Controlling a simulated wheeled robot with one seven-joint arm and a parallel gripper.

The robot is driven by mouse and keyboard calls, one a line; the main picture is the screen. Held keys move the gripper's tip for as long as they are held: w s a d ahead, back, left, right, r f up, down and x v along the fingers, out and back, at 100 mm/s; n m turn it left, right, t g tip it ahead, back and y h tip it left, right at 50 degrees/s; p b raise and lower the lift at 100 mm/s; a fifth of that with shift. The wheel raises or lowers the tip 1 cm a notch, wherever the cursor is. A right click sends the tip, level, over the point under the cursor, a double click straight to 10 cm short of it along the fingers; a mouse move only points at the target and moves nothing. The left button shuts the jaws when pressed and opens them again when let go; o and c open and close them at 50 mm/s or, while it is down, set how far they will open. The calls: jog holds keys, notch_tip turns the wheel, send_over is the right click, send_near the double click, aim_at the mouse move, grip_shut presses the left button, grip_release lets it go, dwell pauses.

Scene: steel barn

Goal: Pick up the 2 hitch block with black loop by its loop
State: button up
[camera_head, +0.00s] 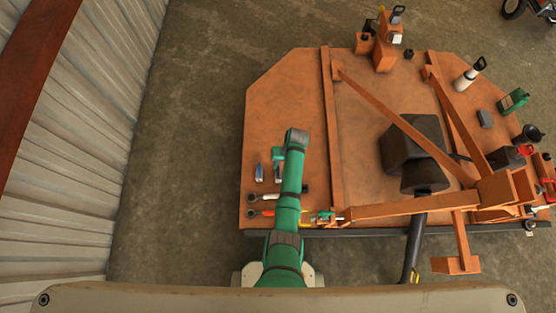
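The orange mower deck (285,75) carries several loose items. An orange block (362,43) with a small black loop-like top stands at its far edge, left of the tall orange bracket (383,52). It may be the hitch block, but it is too small to be sure, and no number can be read. My green arm reaches over the deck's left part, well short of that block.
Orange beams (400,120) and a black gearbox cover (408,145) rise mid-deck. A white cylinder (466,79) and a green can (512,101) stand at right. Small blue pieces (259,172) and tools (262,197) lie left. A corrugated wall (80,140) flanks the bare floor.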

aim_at(278, 169)
jog(key=shift+w+a+f, duration=0.1)
jog(key=shift+a+f, duration=0.1)
jog(key=shift+f, duration=0.95)
jog(key=shift+w+a+f, duration=0.1)
jog(key=shift+a+f, duration=0.05)
jog(key=shift+f, duration=0.95)
jog(key=shift+w+a+f, duration=0.1)
jog(key=shift+a+f, duration=0.1)
jog(key=shift+f, duration=0.95)
grip_shut()
